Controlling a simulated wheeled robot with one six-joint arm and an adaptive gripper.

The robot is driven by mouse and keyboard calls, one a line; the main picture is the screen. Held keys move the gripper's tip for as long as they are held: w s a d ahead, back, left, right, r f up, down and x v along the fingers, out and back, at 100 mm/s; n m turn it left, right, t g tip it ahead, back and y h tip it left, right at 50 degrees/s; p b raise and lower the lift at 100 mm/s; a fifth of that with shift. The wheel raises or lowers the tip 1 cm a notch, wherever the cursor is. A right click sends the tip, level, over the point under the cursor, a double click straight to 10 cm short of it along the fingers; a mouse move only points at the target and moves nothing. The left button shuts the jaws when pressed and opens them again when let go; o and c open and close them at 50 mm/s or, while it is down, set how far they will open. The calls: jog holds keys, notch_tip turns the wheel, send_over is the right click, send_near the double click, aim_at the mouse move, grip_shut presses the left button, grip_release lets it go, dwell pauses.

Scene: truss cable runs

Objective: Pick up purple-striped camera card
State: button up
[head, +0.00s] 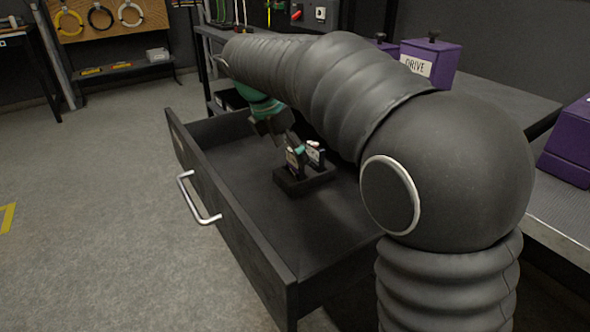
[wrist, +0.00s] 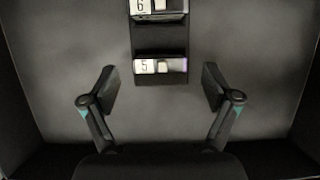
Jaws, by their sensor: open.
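Two small cards stand upright in a black holder (head: 304,184) on the floor of the open drawer. In the wrist view, the nearer card, marked 5 (wrist: 146,67), shows a faint purple tint at its right end. The card marked 6 (wrist: 142,7) stands beyond it, cut by the top edge. The head view shows both cards, one at left (head: 294,161) and one at right (head: 315,154), but no stripe colour is clear there. My gripper (wrist: 160,86) is open and empty, its fingers to either side of card 5 and apart from it.
The drawer (head: 232,215) is pulled out, with a metal handle (head: 198,200) on its front. Its walls enclose the holder, with bare floor around it. A purple box marked DRIVE (head: 430,61) stands on the bench. The grey floor at left is clear.

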aim_at(295, 168)
jog(key=shift+x, duration=1.6)
jog(key=shift+r, duration=0.1)
jog(key=c, duration=1.3)
jog(key=shift+o, duration=0.2)
jog(key=shift+r, duration=0.1)
